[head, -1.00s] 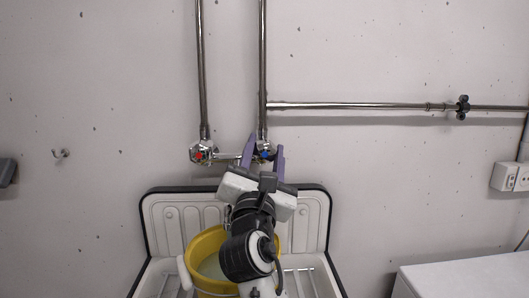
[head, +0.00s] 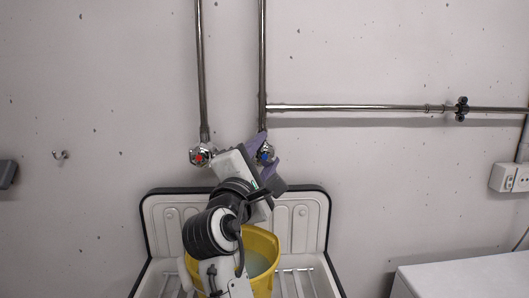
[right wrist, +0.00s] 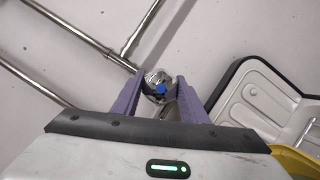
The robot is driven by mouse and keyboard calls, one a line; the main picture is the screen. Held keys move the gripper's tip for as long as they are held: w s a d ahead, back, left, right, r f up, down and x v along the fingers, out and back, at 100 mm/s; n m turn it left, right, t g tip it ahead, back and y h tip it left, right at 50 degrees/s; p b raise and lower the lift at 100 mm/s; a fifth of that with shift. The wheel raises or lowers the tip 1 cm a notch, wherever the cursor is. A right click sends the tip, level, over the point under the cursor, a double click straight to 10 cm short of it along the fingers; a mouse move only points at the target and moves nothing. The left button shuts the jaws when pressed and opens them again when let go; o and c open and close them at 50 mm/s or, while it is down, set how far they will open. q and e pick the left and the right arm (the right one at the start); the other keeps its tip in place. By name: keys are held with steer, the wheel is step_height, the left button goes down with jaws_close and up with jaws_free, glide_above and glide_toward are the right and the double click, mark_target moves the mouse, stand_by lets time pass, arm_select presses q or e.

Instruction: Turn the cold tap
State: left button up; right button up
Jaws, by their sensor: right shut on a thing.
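The cold tap (head: 265,155) is a chrome knob with a blue centre, at the foot of the right vertical pipe on the wall. It also shows in the right wrist view (right wrist: 159,88), between the purple fingers. My right gripper (head: 263,153) is shut on the cold tap, tilted, with one finger on each side of the knob. In the right wrist view the gripper (right wrist: 160,97) hides part of the tap body. The hot tap (head: 200,155), with a red centre, is to the left. My left gripper is not in view.
A white sink with a black rim (head: 322,215) stands below the taps. A yellow bucket (head: 262,243) with pale liquid is in it, partly behind my right arm. A white appliance top (head: 465,275) is at the lower right.

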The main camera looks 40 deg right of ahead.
stand_by(0.5)
steer(key=o, duration=1)
steer(key=shift+o, duration=0.2)
